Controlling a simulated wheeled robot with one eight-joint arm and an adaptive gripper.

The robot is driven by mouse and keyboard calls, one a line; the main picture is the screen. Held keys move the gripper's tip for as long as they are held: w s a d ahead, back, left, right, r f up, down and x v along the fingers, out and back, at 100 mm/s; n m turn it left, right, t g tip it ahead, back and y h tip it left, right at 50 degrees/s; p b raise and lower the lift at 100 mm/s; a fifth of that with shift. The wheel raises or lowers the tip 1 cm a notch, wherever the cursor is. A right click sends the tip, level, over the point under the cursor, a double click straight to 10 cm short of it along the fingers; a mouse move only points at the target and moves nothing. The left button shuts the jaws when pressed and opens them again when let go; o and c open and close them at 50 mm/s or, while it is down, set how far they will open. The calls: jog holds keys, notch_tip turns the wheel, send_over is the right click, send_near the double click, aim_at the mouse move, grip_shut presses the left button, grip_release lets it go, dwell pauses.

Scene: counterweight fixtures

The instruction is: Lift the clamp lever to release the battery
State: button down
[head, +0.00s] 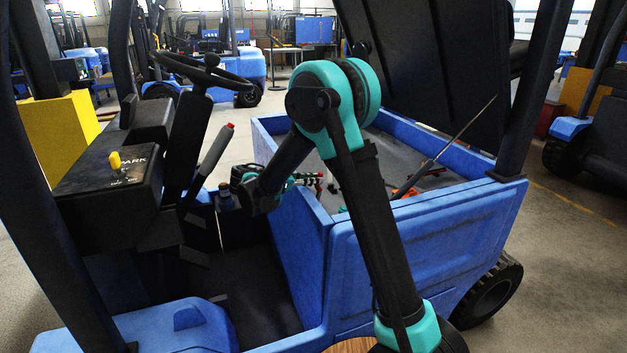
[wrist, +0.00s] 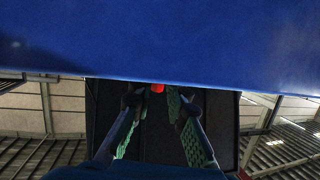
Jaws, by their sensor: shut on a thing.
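My gripper (wrist: 157,103) shows in the wrist view with its two green-padded fingers on either side of a small red piece, which I take as the clamp lever (wrist: 157,88). A large blue panel hides what lies beyond it. In the head view my gripper (head: 308,181) is at the near-left inside of the open blue compartment, partly hidden by my arm and the compartment wall. Small red parts show beside it. The battery is not clearly seen in either view.
The blue truck's compartment wall (head: 420,240) stands in front. Its black cover (head: 430,70) is raised, with a thin strut (head: 462,133) down to the compartment. A steering wheel (head: 187,68) and a red-tipped hand lever (head: 215,150) are at left.

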jog(key=c, duration=1.5)
grip_release()
jog(key=shift+v, duration=3.7)
